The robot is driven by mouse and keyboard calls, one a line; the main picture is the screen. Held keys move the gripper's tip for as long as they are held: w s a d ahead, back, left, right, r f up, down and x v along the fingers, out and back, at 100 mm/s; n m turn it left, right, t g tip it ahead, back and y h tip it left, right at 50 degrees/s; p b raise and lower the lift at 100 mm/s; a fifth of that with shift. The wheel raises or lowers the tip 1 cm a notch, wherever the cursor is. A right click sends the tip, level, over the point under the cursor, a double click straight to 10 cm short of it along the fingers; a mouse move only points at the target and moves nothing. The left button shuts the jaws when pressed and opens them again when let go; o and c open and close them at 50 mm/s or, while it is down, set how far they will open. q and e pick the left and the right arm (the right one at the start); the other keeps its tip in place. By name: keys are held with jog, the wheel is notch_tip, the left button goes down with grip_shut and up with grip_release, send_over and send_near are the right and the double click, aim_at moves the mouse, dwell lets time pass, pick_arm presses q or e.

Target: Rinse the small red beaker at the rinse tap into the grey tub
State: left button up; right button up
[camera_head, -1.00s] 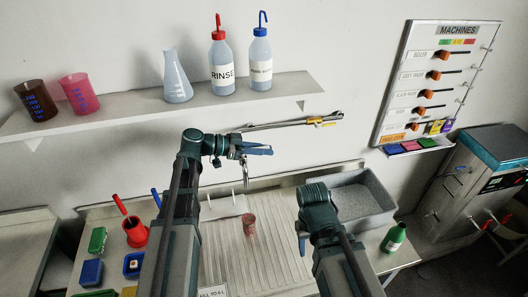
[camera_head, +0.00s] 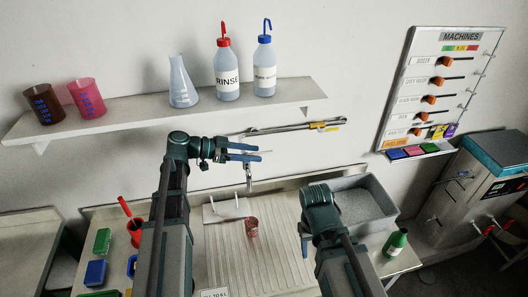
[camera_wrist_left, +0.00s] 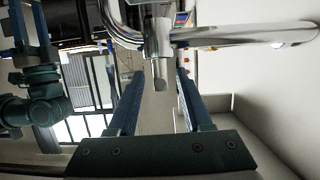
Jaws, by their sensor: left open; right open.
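The small red beaker (camera_head: 252,228) stands upright on the ribbed drainboard (camera_head: 225,265), apart from both grippers. The rinse tap (camera_head: 249,180) hangs down behind it; in the left wrist view its metal spout (camera_wrist_left: 160,50) shows beyond my fingers. The grey tub (camera_head: 350,183) is to the right of the drainboard, partly behind my right arm. My left gripper (camera_head: 255,153) is open and empty near the top of the tap, well above the beaker; its fingers also show in the left wrist view (camera_wrist_left: 158,85). My right gripper (camera_head: 304,242) is open, mostly hidden by its arm.
A shelf (camera_head: 150,117) holds two beakers, a flask and two wash bottles. A green bottle (camera_head: 395,243) stands near the tub. A red container (camera_head: 135,230) and coloured boxes (camera_head: 96,272) are at the left. A white rack with pegs (camera_head: 226,210) stands behind the beaker.

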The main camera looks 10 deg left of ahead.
pick_arm(q)
jog(key=p+v, duration=0.2)
jog(key=v, duration=0.6)
jog(key=shift+a, duration=0.25)
pick_arm(e)
notch_tip(320, 180, up, 2)
jog(key=shift+r, duration=0.25)
pick_arm(q)
jog(key=shift+s, duration=0.15)
